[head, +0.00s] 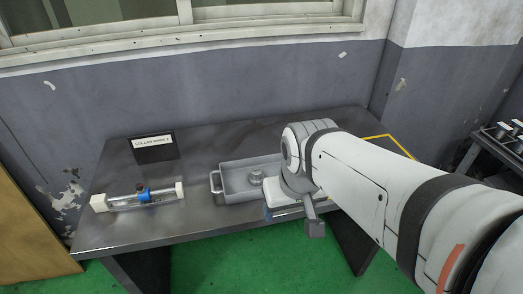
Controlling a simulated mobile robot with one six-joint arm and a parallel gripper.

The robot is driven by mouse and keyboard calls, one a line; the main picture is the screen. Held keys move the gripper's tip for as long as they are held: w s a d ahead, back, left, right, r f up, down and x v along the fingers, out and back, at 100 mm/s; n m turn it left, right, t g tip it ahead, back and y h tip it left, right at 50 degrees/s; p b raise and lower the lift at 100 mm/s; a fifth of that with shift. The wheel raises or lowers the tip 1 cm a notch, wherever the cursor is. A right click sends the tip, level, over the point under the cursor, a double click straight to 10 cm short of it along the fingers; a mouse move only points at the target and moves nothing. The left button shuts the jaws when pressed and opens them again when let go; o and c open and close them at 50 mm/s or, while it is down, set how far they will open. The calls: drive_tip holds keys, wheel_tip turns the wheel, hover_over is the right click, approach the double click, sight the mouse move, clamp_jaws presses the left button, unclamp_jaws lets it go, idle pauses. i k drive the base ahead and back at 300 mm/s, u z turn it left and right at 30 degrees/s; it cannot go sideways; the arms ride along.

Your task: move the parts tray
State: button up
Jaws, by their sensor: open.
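The grey metal parts tray (237,198) sits on the dark metal table. A handle stands at its left end, and a round metal part (256,177) lies inside. My white arm reaches in from the right and hides the tray's right end. My gripper (314,226) is at the tray's right side, near the table's front edge. It is open, with one grey finger showing. The arm hides most of it, and I cannot tell whether it touches the tray.
A clear cylinder fixture with white end blocks and a blue collar (146,197) lies on the table's left. A black sign (153,147) stands behind it. A yellow outline (389,137) marks the table's right side, partly behind my arm. Another table with parts (500,138) is far right.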

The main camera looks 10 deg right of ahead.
sight(237, 188)
drive_tip(key=u, duration=0.1)
drive_tip(key=k, duration=0.5)
drive_tip(key=z, duration=0.7)
drive_tip(key=i, duration=1.05)
drive_tip(key=u, duration=0.05)
